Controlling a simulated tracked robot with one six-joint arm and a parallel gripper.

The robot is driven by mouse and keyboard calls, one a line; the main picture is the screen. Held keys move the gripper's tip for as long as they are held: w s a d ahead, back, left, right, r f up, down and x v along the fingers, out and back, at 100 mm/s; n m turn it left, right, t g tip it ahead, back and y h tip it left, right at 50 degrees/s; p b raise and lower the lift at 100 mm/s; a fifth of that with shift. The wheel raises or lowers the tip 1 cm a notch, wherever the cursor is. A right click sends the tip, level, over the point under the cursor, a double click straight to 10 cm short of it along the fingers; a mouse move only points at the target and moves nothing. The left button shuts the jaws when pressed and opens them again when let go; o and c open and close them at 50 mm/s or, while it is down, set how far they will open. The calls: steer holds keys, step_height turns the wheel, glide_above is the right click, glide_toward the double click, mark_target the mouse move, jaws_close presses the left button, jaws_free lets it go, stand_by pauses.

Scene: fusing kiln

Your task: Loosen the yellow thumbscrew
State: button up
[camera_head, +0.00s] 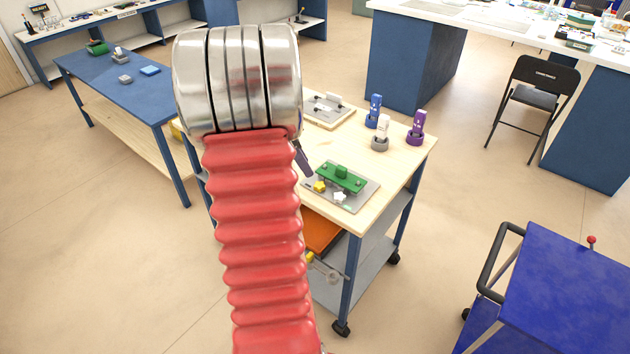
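A small yellow thumbscrew (319,187) sits on a grey plate (359,198) on the wooden cart top. It is at the plate's left side, in front of a green bar-shaped part (345,178). A small white knob (340,197) is to its right. My arm, with a red ribbed sleeve and metal joint, fills the centre-left. Only a dark finger part of my gripper (304,162) shows past the joint, up and left of the yellow thumbscrew and seemingly apart from it. The rest of the gripper is hidden, so its opening cannot be told.
Blue (375,111), white (382,132) and purple (417,128) upright pieces stand behind the plate. Another grey plate (326,106) lies at the back. A blue table (120,92) is left, a folding chair (535,100) and a blue cart (570,290) are right.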

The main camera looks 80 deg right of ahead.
mark_target(319, 186)
steer(key=x, duration=0.8)
steer(key=shift+s+d+f, duration=0.1)
steer(key=shift+s+f, duration=0.05)
steer(key=shift+f, duration=0.2)
steer(key=shift+c, duration=0.4)
steer(key=c, duration=0.7)
steer(key=shift+n, duration=0.4)
steer(key=n, duration=0.1)
steer(key=n+t+h, duration=0.1)
steer(key=n, duration=0.2)
steer(key=shift+s+a+n+h, duration=0.25)
steer(key=shift+s+n+h, duration=0.05)
steer(key=shift+n+h, duration=0.1)
steer(key=shift+s+a+n+t, duration=0.15)
steer(key=shift+n+t, duration=0.4)
steer(key=shift+n, duration=0.6)
steer(key=shift+s+d+n+t, duration=0.1)
steer(key=shift+n+t, duration=0.45)
steer(key=shift+n, duration=1.1)
